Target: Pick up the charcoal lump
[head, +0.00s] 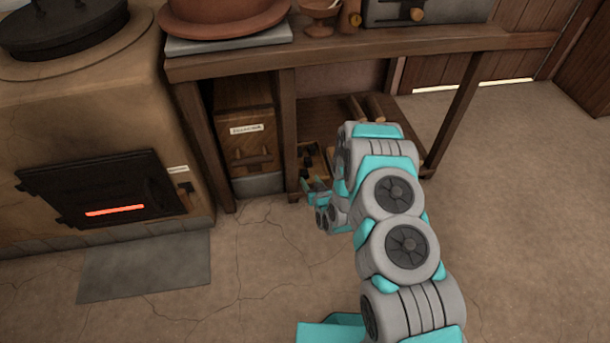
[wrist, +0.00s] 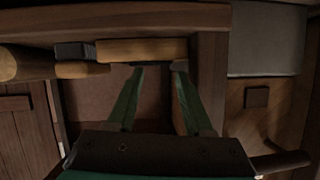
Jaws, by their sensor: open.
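Small dark pieces (head: 308,155) sit in a shallow wooden tray on the lower shelf under the bench in the head view. They are small and partly hidden by my arm, so I cannot tell whether one is the charcoal lump. My gripper (head: 316,188) is at the front of that shelf, close to the tray. In the wrist view my gripper (wrist: 155,68) is open, its two green fingers apart with no lump seen held between them. A light wooden bar (wrist: 140,50) lies just beyond the fingertips. No charcoal lump can be made out clearly in the wrist view.
The bench (head: 340,55) stands over the shelf, its legs on both sides. A labelled wooden bin (head: 246,135) is left of the tray. The clay stove (head: 75,120) with its glowing firebox (head: 115,210) is at far left. The right-hand floor (head: 510,210) is clear.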

